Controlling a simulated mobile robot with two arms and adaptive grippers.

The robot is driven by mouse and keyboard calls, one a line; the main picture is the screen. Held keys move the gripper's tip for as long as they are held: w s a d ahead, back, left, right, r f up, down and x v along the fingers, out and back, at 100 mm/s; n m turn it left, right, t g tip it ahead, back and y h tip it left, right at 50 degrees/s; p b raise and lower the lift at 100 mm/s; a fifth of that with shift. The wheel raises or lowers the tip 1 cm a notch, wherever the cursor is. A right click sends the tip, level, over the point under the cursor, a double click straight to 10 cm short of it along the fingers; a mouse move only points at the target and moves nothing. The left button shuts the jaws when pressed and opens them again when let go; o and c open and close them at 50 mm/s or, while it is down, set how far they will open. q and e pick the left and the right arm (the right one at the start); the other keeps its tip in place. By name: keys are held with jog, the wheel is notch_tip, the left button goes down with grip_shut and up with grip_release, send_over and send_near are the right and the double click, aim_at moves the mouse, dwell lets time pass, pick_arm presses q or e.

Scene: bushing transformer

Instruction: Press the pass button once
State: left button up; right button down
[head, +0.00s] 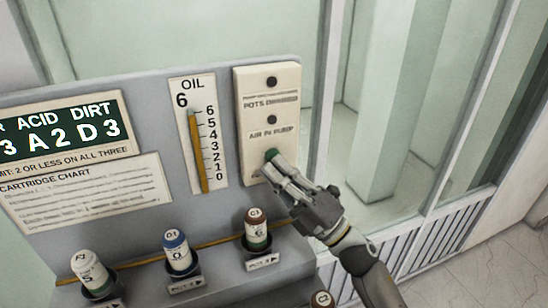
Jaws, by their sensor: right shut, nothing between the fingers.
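A cream button panel (250,100) is mounted at the right end of the grey board. It carries a dark upper button (271,82), a dark middle button (271,119) and a green lower button (271,154). The printed labels are partly blurred, and I cannot read the word "pass" on any of them. My right gripper (274,167) is shut and empty, with its fingertips at the green button and covering part of it. I cannot tell whether they touch it or whether it is pushed in. My left gripper is not in view.
An oil gauge (206,130) marked 6 stands left of the panel. A dark display (60,132) and a cartridge chart (90,190) are further left. Several cartridges, including a blue-topped one (177,250), sit in holders below. Glass panes stand at right.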

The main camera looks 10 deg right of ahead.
jog(key=shift+s, duration=0.1)
jog(key=s, duration=0.3)
jog(key=s+d, duration=0.1)
jog(key=s, duration=0.1)
jog(key=shift+s, duration=0.4)
dwell(0.4)
